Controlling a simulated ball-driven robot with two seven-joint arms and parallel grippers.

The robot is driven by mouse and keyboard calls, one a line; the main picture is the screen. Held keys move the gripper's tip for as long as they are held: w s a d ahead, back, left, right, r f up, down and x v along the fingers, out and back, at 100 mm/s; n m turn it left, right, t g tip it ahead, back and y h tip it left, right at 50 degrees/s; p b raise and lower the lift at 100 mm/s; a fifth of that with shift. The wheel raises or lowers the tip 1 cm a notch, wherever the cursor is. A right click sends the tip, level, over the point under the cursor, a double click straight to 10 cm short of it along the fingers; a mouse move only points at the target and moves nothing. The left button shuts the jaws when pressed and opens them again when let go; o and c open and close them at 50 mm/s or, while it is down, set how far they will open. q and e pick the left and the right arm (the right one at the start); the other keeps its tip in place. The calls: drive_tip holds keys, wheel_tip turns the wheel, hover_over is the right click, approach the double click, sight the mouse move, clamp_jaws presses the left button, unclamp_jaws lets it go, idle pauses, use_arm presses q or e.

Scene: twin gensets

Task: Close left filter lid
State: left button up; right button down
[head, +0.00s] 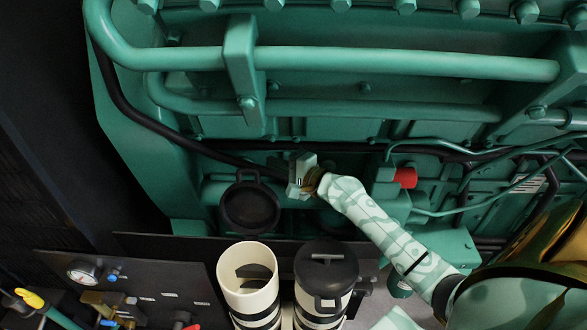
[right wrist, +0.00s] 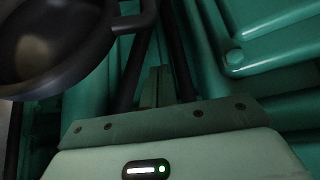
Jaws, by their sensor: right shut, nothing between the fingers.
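The left filter (head: 247,280) is a white cylinder with its mouth open to the head view. Its round black lid (head: 250,207) stands swung up behind the mouth, with its hollow side showing and a loop handle at its far edge. The lid also fills the upper left of the right wrist view (right wrist: 45,50). My right gripper (head: 299,176) is shut and empty, to the right of the lid and slightly above it in the head view, with a visible gap between them. Its fingers (right wrist: 157,85) show against green pipework in the wrist view. My left gripper is not in view.
The right filter (head: 326,270) beside it has its black lid down. Green engine pipes (head: 400,62) and a dark hose run behind. A red cap (head: 405,178) sits right of my right gripper. A black panel (head: 130,285) with a gauge and valves lies left of the filters.

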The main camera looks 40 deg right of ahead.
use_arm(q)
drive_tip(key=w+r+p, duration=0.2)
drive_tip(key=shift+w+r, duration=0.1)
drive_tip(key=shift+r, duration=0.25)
use_arm(e)
drive_tip(key=a, duration=0.1)
drive_tip(key=s+a, duration=0.1)
drive_tip(key=a, duration=0.1)
drive_tip(key=shift+s+a+r, duration=0.15)
drive_tip(key=shift+s+a, duration=0.05)
drive_tip(key=shift+s, duration=0.1)
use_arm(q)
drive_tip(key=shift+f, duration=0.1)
